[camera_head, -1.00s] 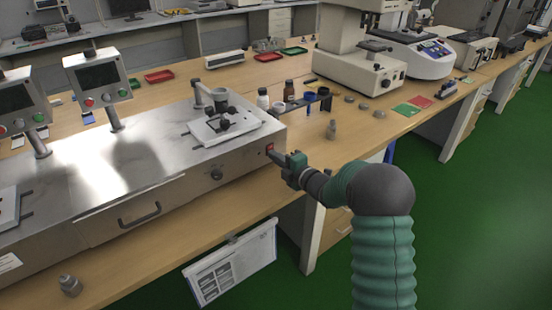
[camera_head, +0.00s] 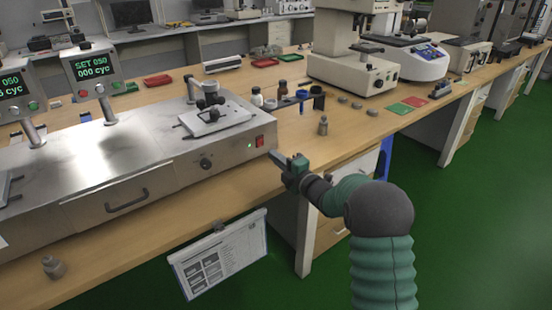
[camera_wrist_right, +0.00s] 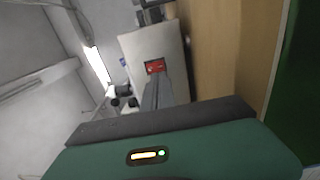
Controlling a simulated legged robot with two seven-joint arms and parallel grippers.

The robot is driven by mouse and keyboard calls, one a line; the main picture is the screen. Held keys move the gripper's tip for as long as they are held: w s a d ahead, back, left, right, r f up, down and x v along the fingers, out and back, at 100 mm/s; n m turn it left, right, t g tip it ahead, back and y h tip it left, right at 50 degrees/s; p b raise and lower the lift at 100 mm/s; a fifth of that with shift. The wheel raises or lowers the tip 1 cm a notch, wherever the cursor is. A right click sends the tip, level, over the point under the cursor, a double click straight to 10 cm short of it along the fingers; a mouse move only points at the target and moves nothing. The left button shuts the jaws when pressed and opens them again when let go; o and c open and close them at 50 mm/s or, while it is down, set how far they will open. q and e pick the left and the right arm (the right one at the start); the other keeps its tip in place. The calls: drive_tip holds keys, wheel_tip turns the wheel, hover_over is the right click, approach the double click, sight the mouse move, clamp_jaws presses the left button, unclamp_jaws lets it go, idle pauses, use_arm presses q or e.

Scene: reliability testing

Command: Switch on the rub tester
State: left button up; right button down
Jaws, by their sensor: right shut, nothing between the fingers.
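The rub tester (camera_head: 140,178) is a long silver machine on the wooden bench. Its red rocker switch (camera_head: 260,141) is on the right end of its front, with a small green light lit beside it. In the right wrist view the shut fingers (camera_wrist_right: 157,90) point at the red switch (camera_wrist_right: 155,66). My left gripper is not in view.
Small bottles (camera_head: 283,90) and a blue holder (camera_head: 302,95) stand behind the tester's right end. A metal weight (camera_head: 323,126) stands right of it. A clipboard (camera_head: 222,254) hangs at the bench's front edge. A white instrument (camera_head: 355,70) stands further back.

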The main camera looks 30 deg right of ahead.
drive_tip(key=s, duration=0.1)
drive_tip(key=s+p, duration=0.1)
drive_tip(key=s, duration=0.1)
drive_tip(key=shift+s+f, duration=0.25)
drive_tip(key=shift+f, duration=0.1)
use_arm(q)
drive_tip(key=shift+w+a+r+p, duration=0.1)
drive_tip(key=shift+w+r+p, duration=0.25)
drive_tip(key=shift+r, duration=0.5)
use_arm(e)
drive_tip(key=s, duration=0.5)
drive_tip(key=shift+d+f, duration=0.15)
drive_tip(key=shift+d, duration=0.15)
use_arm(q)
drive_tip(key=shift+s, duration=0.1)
use_arm(e)
drive_tip(key=shift+s+f, duration=0.1)
